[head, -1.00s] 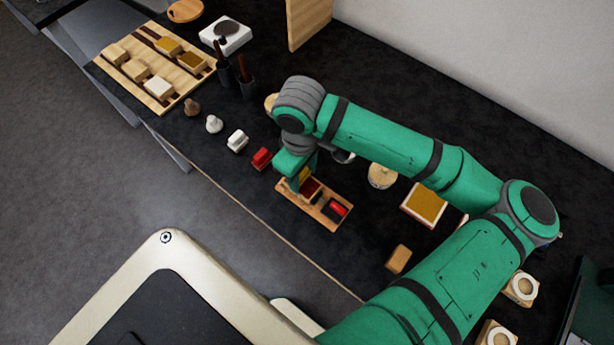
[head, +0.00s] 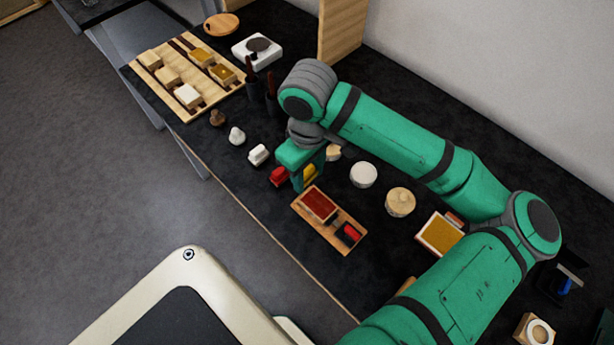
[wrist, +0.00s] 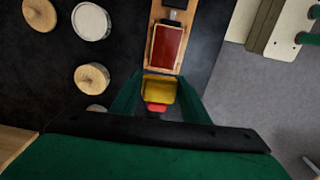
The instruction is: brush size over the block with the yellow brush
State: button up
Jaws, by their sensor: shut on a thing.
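My gripper (head: 308,182) is shut on the yellow brush (head: 312,172); its yellow body also shows between the fingers in the wrist view (wrist: 158,89). A block with a dark red top (head: 318,204) lies on a wooden tray (head: 330,237). In the wrist view the block (wrist: 167,47) is just beyond the yellow brush. In the head view my gripper is up and left of the block, at its near end. The brush's lower end is hidden, and I cannot tell its height.
A bright red item (head: 279,177) is close left of my gripper. A black-and-red piece (head: 349,233) shares the tray. White (head: 363,175) and wooden (head: 400,201) round items stand to the right. A slatted rack (head: 187,124) with several blocks is at upper left.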

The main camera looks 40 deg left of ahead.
jog(key=shift+r, duration=1.05)
